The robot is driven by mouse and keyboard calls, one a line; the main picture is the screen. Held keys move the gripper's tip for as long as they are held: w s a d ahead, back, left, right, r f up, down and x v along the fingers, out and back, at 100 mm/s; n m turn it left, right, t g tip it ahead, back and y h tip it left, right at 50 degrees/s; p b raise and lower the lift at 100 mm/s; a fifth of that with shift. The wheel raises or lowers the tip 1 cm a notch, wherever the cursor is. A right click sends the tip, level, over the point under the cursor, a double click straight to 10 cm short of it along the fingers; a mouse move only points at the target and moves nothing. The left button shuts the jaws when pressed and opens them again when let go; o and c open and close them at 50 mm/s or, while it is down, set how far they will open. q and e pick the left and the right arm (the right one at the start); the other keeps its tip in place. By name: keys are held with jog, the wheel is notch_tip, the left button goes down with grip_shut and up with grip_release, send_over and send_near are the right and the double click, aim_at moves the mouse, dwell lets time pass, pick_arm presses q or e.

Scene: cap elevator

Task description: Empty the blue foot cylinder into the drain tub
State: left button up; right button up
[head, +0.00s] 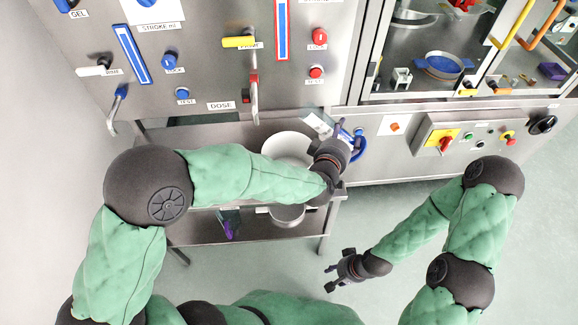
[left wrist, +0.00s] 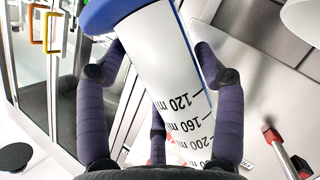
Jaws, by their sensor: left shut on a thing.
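My left gripper (head: 340,136) is shut on the blue foot cylinder, a clear-white measuring cylinder (left wrist: 165,75) with black ml marks. Its blue foot (left wrist: 128,12) is at the top of the left wrist view and shows as a blue ring (head: 360,146) right of the gripper in the head view. The cylinder's mouth and contents are hidden, and I cannot tell its exact tilt. A white round tub (head: 283,143), apparently the drain tub, stands on the steel table left of the gripper, partly behind my left forearm. My right gripper (head: 331,277) is open and empty above the floor.
A steel panel with levers, buttons and a hanging handle (head: 254,100) rises behind the tub. A metal pot (head: 288,215) is on the lower shelf. A control box (head: 447,139) and glazed cabinet stand at right. The floor around my right gripper is clear.

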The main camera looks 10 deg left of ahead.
pick_arm(q)
jog(key=shift+d+f+b, duration=0.1)
jog(key=shift+b, duration=0.6)
jog(key=shift+n, duration=0.3)
jog(key=shift+d+b, duration=0.1)
jog(key=shift+b, duration=0.2)
jog(key=shift+d+n+h+b, duration=0.15)
jog(key=shift+n+h+b, duration=0.15)
jog(key=shift+b, duration=0.6)
jog(key=shift+d+n+t+b, duration=0.15)
jog(key=shift+n+t+b, duration=0.15)
jog(key=shift+b, duration=0.75)
